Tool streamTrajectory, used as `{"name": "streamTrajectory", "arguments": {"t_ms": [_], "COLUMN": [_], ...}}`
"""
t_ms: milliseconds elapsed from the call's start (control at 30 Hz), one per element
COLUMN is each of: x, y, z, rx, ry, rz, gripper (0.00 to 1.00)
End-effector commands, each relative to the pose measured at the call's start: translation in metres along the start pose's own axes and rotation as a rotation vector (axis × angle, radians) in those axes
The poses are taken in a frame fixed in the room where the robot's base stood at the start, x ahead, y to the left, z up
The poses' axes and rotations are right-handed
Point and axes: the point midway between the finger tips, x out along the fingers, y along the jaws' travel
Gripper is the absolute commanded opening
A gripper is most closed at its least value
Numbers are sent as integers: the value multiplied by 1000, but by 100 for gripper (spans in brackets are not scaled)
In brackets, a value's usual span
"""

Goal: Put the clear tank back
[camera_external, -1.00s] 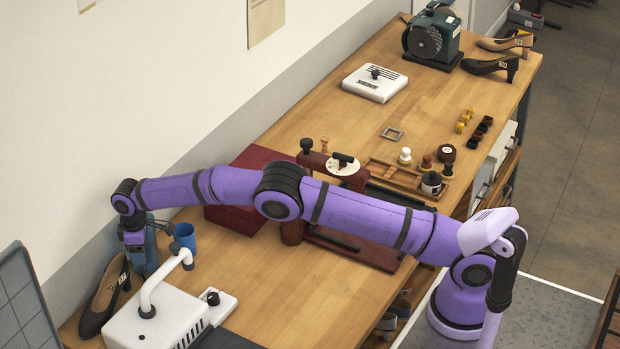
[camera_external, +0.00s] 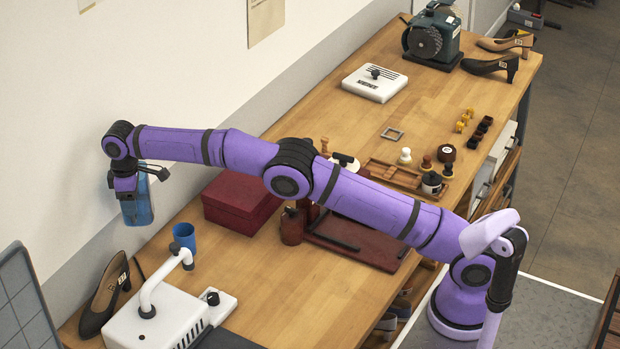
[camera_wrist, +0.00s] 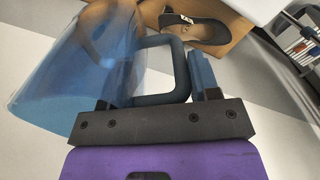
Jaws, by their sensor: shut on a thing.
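The clear tank (camera_external: 137,209) is a blue, see-through container with a dark loop handle. My gripper (camera_external: 128,186) is shut on it and holds it up in the air at the left, near the wall and above the bench. In the wrist view the tank (camera_wrist: 82,68) fills the left side, and its dark handle (camera_wrist: 180,68) lies in front of my gripper. The exact contact of the fingers is partly hidden. A white machine (camera_external: 158,318) with a curved white pipe stands on the bench at the lower left, below the tank.
A red box (camera_external: 241,202) and a dark red stand (camera_external: 365,247) are farther right. Bare bench (camera_external: 270,291) lies right of the machine.

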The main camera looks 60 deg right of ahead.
Motion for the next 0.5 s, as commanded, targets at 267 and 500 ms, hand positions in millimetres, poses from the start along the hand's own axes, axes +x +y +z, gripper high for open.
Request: {"name": "streamTrajectory", "arguments": {"t_ms": [267,500], "x": [-8,-14], "y": [-2,-6], "z": [11,30], "rx": [18,42], "ry": [3,3], "rz": [3,4], "gripper": [8,8]}}
